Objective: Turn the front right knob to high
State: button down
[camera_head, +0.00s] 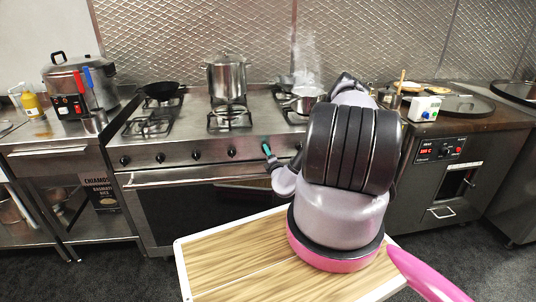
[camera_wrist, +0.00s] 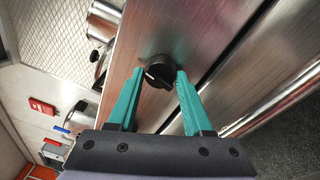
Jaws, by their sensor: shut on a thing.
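A round black knob (camera_wrist: 158,71) with a small white mark on its left side sits on the stove's steel front in the wrist view. The teal fingers of my gripper (camera_wrist: 159,74) stand on either side of it, closed on it. In the head view my gripper (camera_head: 267,149) is at the right part of the stove's (camera_head: 180,146) knob row, and the gripped knob is hidden there. Other black knobs (camera_head: 231,152) show to its left. I cannot read any setting marks around the knob.
A steel pot (camera_head: 227,76) and a black pan (camera_head: 160,91) stand on the stove. A steaming saucepan (camera_head: 303,103) is at its right. An oven handle (camera_head: 200,181) runs below the knobs. My arm hides part of the right side.

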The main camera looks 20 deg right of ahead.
jog(key=shift+a+f+m+h, duration=0.1)
jog(key=shift+m+h, duration=0.35)
jog(key=shift+m, duration=2.3)
jog(key=shift+d+f+m+h, duration=0.1)
jog(key=shift+m+h, duration=0.3)
jog(key=shift+m, duration=2.4)
jog(key=shift+a+m+h, duration=0.1)
jog(key=shift+m+h, duration=0.35)
jog(key=shift+m, duration=2.3)
jog(key=shift+c, duration=1.7)
grip_release()
jog(key=v, duration=1)
jog(key=shift+s+f, duration=0.2)
jog(key=shift+s, duration=0.15)
jog(key=shift+a, duration=0.1)
